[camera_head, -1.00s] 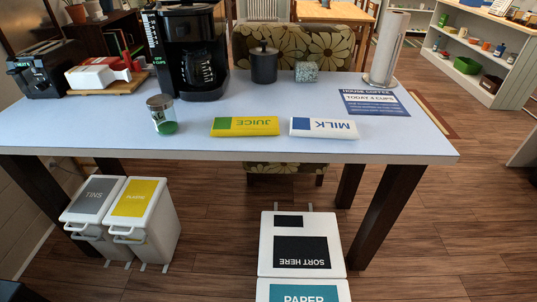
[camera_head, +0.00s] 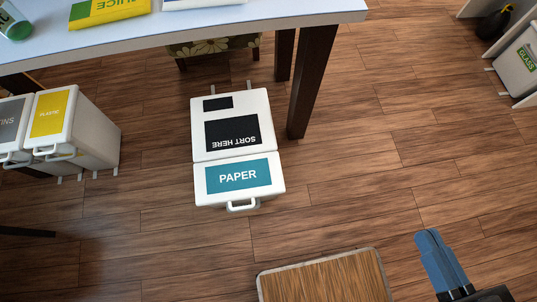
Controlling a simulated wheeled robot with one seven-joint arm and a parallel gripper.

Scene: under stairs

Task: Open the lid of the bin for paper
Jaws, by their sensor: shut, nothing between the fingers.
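The lid looks shut. A white panel (camera_head: 200,130) with a dark, upside-down SORT HERE sign adjoins the lid's far edge. My gripper (camera_head: 428,235), with blue fingers, is at the lower right, well apart from the bin. Its fingers are together with nothing between them.
The pale table (camera_head: 290,13) spans the top left, its dark leg (camera_head: 312,80) right of the bin. A white bin with a yellow label (camera_head: 95,130) and one with a grey label (camera_head: 12,125) stand left. A GLASS bin (camera_head: 520,65) is far right. Floor between bin and gripper is clear.

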